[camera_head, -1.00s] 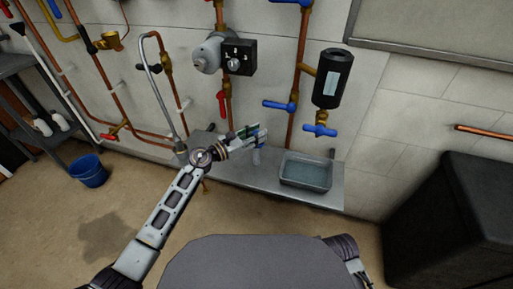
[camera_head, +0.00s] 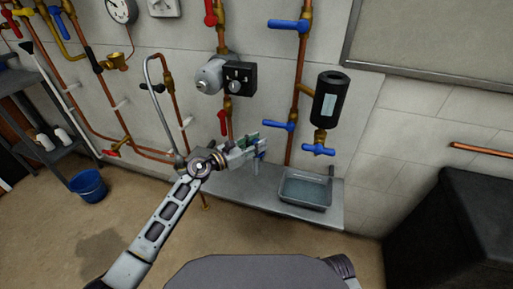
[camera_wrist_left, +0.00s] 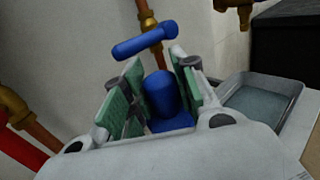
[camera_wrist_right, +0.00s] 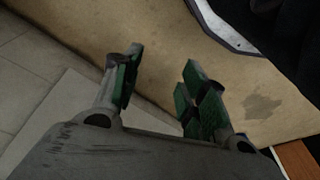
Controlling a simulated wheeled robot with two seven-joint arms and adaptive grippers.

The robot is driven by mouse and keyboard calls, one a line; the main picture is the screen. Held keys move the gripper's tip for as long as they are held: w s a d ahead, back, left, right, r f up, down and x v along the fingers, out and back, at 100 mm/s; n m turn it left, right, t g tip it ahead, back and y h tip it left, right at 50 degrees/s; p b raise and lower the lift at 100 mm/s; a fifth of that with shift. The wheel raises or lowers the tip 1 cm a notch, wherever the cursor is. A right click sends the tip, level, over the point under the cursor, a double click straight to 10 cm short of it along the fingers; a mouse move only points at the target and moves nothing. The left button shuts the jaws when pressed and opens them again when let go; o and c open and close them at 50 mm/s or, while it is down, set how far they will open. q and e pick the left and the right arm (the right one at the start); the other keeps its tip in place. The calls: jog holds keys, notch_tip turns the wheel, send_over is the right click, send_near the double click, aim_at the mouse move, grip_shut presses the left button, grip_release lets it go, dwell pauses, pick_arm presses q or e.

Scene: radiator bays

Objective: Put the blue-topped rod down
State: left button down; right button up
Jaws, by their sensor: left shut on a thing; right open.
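My left gripper (camera_head: 250,145) is shut on the blue-topped rod (camera_wrist_left: 162,97). In the left wrist view, its rounded blue top stands between the green finger pads. In the head view the rod is small and mostly hidden by the fingers, with a little blue showing. The gripper is in front of the wall pipes, over the grey metal ledge (camera_head: 230,184). I cannot tell whether the rod's lower end touches the ledge. My right gripper (camera_wrist_right: 162,76) is open and empty over the floor in the right wrist view. Its fingers do not show in the head view.
A grey water tray (camera_head: 305,190) sits on the ledge, right of my left gripper. Copper pipes with blue valve handles (camera_head: 318,150) and a black cylinder (camera_head: 330,100) are close behind. A blue bucket (camera_head: 89,185) stands on the floor at left. A dark box (camera_head: 450,210) is at right.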

pick_arm(q)
notch_tip(320, 180, up, 8)
jog(key=p, duration=0.2)
jog(key=shift+f+p, duration=0.2)
jog(key=shift+p, duration=0.15)
notch_tip(320, 180, up, 16)
jog(key=p, duration=0.5)
pick_arm(e)
jog(key=s+d+f, duration=0.2)
jog(key=f, duration=0.7)
jog(key=s+d+f+h, duration=0.1)
jog(key=s+d+f, duration=0.1)
jog(key=f, duration=0.7)
jog(key=shift+s+d+f, duration=0.15)
jog(key=shift+d, duration=0.7)
pick_arm(q)
jog(key=shift+r, duration=0.2)
